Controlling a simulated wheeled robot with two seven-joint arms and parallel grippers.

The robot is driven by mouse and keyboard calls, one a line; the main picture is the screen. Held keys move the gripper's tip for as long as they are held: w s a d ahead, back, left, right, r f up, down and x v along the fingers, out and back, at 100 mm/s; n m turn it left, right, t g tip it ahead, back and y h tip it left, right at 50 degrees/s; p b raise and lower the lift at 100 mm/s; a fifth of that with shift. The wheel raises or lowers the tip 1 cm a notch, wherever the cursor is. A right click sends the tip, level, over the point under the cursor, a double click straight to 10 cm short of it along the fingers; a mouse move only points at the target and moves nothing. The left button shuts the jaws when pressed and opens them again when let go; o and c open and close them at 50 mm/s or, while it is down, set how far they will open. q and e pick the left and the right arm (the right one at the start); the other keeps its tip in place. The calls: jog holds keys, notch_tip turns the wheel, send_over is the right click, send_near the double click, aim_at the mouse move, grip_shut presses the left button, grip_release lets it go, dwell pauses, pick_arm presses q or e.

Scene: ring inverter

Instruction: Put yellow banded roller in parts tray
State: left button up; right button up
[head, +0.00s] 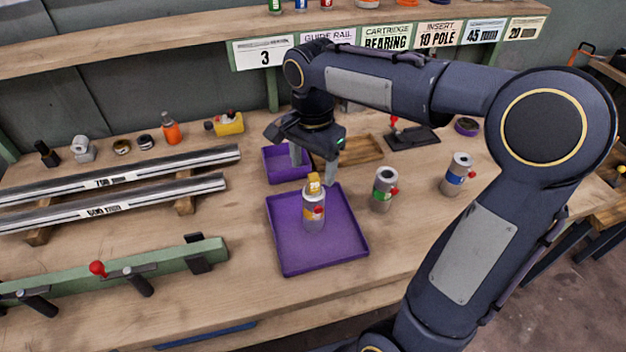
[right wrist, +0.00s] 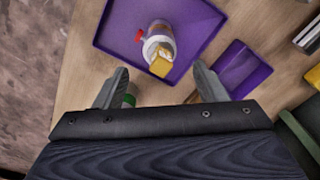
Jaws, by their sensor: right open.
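The yellow banded roller (head: 314,213) is a grey cylinder with a yellow-orange band, a red knob and a yellow piece on top. It stands upright inside the large purple parts tray (head: 345,249). In the right wrist view the roller (right wrist: 158,43) is seen from above in the tray (right wrist: 110,28), beyond the fingertips. My right gripper (head: 313,168) is open and empty, above and just behind the roller, apart from it. Its two fingers (right wrist: 160,83) are spread wide in the wrist view. My left gripper is not in view.
A green banded roller (head: 382,192) and a blue banded roller (head: 456,174) stand right of the tray. A small purple tray (head: 283,177) and a wooden tray (head: 362,152) lie behind. Long metal rails (head: 130,175) lie left. The bench's front right is clear.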

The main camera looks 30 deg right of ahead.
notch_tip(320, 180, up, 3)
jog(key=shift+r, duration=0.15)
jog(key=s+a+f+n+t+y, duration=0.2)
jog(key=s+f+n, duration=0.1)
jog(key=s+n, duration=0.3)
jog(key=s+a+f+n+t+y, duration=0.1)
jog(key=s+n, duration=0.4)
jog(key=s, duration=0.6)
notch_tip(320, 180, down, 2)
jog(key=a+t, duration=0.1)
jog(key=t, duration=0.1)
jog(key=shift+s+a+n+t+y, duration=0.15)
jog(key=shift+s+n+t+y, duration=0.15)
jog(key=shift+n+y, duration=0.1)
jog(key=shift+r+p, duration=0.55)
jog(key=shift+p, duration=0.2)
